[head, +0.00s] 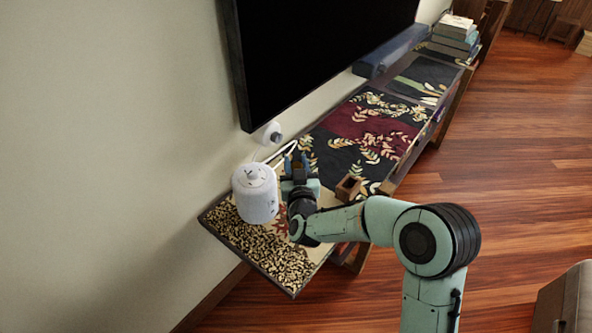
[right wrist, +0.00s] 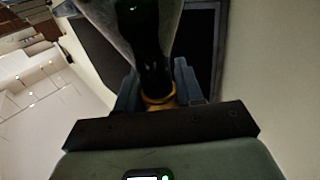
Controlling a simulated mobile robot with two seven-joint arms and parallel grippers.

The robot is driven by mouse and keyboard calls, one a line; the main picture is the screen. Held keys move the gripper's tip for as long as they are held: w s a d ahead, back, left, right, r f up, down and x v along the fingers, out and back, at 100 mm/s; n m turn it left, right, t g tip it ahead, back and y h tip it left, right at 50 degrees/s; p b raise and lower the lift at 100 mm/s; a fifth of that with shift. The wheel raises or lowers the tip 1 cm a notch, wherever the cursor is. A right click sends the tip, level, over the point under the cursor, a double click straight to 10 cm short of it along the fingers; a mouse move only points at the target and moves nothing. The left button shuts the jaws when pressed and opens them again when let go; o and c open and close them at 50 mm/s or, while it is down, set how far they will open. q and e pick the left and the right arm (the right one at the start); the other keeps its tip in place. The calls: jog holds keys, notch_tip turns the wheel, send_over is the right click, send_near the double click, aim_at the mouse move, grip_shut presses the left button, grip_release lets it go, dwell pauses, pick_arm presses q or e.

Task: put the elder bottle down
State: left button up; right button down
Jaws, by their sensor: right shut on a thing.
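The elder bottle (right wrist: 152,62) shows in the right wrist view as a dark, glossy shape, with a yellowish band low between my fingers and a paler, wider part above. My right gripper (head: 296,166) is shut on it; the blue fingers also show in the right wrist view (right wrist: 158,92). In the head view the gripper is over the near part of the long TV bench (head: 249,240), just right of a white cylinder. I cannot clearly make out the bottle in the head view, or whether it touches the bench. My left gripper is not in view.
The white cylinder (head: 255,194) stands close beside my gripper. A small brown wooden box (head: 347,188) is to the right. A large black TV (head: 310,50) hangs above, with a blue bar (head: 390,52) and books (head: 455,32) farther back. The patterned bench top between has bare room.

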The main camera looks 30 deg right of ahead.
jog(key=shift+f, duration=0.9)
jog(key=shift+f+b, duration=0.15)
jog(key=shift+b, duration=0.15)
jog(key=c, duration=0.7)
grip_release()
jog(key=shift+p, duration=0.3)
jog(key=b+v, duration=0.1)
jog(key=v, duration=1.1)
jog(key=shift+b, duration=0.35)
